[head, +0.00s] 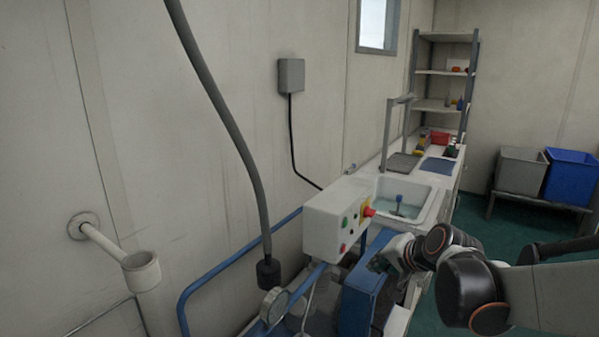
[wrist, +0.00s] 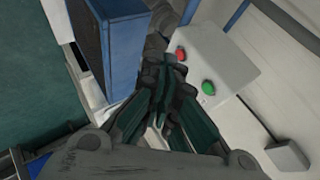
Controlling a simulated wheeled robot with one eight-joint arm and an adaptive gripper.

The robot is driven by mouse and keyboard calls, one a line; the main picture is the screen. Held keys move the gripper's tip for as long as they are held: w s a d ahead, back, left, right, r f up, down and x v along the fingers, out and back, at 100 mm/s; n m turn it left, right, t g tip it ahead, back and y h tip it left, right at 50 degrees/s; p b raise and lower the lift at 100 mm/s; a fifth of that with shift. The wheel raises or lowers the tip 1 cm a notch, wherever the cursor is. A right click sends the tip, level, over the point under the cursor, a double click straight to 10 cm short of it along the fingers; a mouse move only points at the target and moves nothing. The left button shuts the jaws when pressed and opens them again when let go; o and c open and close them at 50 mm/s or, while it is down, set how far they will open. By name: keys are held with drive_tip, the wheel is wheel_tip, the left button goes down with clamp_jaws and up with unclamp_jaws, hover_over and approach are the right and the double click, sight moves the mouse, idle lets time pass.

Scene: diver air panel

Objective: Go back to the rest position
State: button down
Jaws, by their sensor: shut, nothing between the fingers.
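My gripper (head: 380,262) is at the end of my arm, low and right of centre in the head view, close to a blue box-shaped unit (head: 362,290). In the wrist view my gripper (wrist: 172,72) has its fingers together with nothing between them. A white control box (head: 335,220) with red and green buttons stands just left of and above my gripper in the head view. It also shows right of the fingertips in the wrist view (wrist: 225,60). I cannot tell whether the fingers touch the box or the blue unit.
A thick grey hose (head: 225,115) hangs at the left, near a white wall holder (head: 140,270). A blue rail (head: 235,260) runs along the wall. A sink (head: 410,200) and counter lie behind the control box. Bins (head: 572,175) stand far right; green floor (head: 480,215) is clear there.

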drive_tip(key=s+r+n+g+h, duration=0.1)
drive_tip(key=s+n, duration=0.7)
drive_tip(key=s, duration=1.7)
drive_tip(key=shift+s+d+g+h, duration=0.3)
drive_tip(key=shift+g+h, duration=0.3)
drive_tip(key=shift+h, duration=0.6)
drive_tip(key=shift+a, duration=0.1)
